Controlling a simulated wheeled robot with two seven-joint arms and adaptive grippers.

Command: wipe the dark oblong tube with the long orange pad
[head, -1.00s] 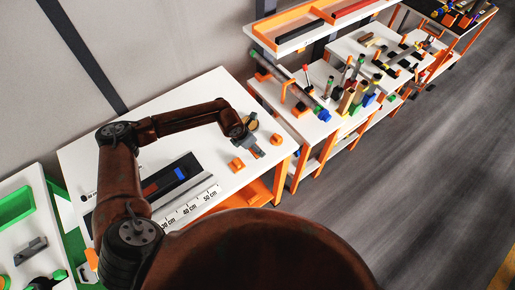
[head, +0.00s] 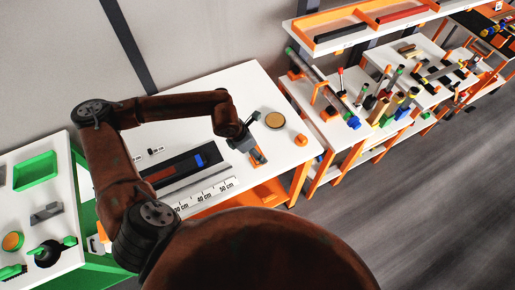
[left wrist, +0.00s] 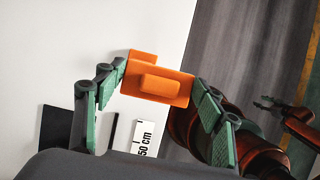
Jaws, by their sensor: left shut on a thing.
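The long orange pad (left wrist: 157,84) is a flat orange block with a raised grip, between the fingers of my left gripper (left wrist: 155,88) in the left wrist view. In the head view the pad (head: 258,157) shows under my left gripper (head: 250,146), at or just above the white table. A long black piece (head: 180,172) with red and blue parts lies on the table to the left; I cannot tell whether it is the dark oblong tube. A dark bar (head: 341,33) also lies in the top shelf's orange tray. My right gripper (left wrist: 282,108) is small in the wrist view, its fingers apart.
A centimetre ruler (head: 205,195) lies along the table's front. A tan disc (head: 275,120) and a small orange piece (head: 300,139) lie right of my left gripper. A crowded rack (head: 345,120) stands further right. A green tray (head: 35,170) is on the left table.

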